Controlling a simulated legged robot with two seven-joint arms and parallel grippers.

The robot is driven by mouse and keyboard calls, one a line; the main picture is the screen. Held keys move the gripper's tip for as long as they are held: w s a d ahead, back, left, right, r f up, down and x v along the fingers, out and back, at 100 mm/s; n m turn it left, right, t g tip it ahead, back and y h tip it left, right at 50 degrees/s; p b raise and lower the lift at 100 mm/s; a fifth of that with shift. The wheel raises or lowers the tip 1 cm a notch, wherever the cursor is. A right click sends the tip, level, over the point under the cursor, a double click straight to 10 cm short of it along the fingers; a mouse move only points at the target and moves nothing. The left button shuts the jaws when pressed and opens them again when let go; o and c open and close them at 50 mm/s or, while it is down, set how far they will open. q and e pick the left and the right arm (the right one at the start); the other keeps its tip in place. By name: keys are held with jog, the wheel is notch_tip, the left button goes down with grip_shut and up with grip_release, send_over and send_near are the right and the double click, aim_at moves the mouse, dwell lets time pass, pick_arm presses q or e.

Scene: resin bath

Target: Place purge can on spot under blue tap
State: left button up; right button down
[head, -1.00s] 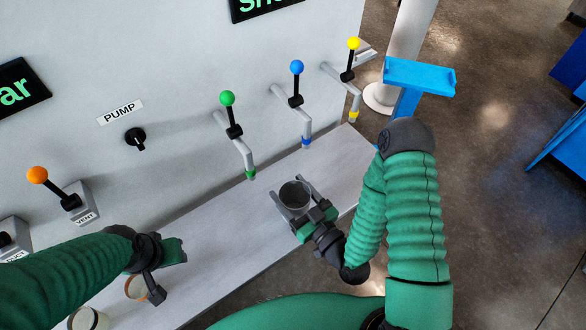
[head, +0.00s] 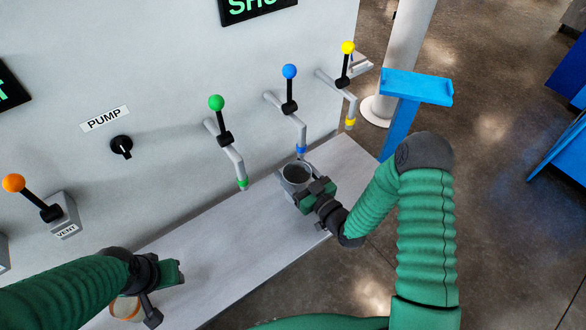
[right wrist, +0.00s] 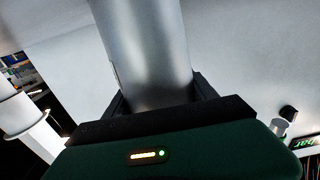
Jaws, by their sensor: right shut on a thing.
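The purge can (head: 296,175) is an open grey metal cylinder. My right gripper (head: 302,182) is shut on it, and it looks upright over the shelf. The can also fills the middle of the right wrist view (right wrist: 148,50), between the fingers. The blue tap (head: 300,148) has a blue-ringed spout just behind and slightly right of the can's rim. The spot under the tap is hidden by the can and gripper. I cannot tell whether the can touches the shelf. My left gripper (head: 165,280) is at the lower left, near an orange-rimmed cup; its jaws do not show clearly.
The green tap (head: 242,183) hangs left of the can and the yellow tap (head: 350,122) stands to the right. The grey shelf (head: 215,235) is bare between the left gripper and the can. An orange-rimmed cup (head: 124,309) stands at its near left end. A blue stand (head: 415,87) rises beyond.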

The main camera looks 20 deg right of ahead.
jog(key=shift+d, duration=0.35)
jog(key=c, duration=0.6)
grip_release()
jog(key=shift+d, duration=0.25)
jog(key=shift+c, duration=0.2)
jog(key=o, duration=0.4)
jog(key=shift+d, duration=0.2)
jog(key=shift+c, duration=0.2)
jog(key=shift+a, duration=0.55)
jog(key=shift+s, duration=0.3)
pick_arm(q)
jog(key=f+b, duration=0.1)
jog(key=d+f+b, duration=0.1)
jog(key=b, duration=0.1)
jog(key=shift+d+f, duration=0.2)
jog(key=shift+f, duration=0.15)
pick_arm(e)
jog(key=v, duration=0.7)
jog(key=d+v, duration=0.1)
jog(key=v, duration=0.3)
jog(key=shift+f, duration=0.15)
jog(key=shift+s, duration=0.2)
pick_arm(q)
jog(key=shift+a+f, duration=0.1)
jog(key=shift+a, duration=0.25)
pick_arm(e)
jog(key=shift+a, duration=0.35)
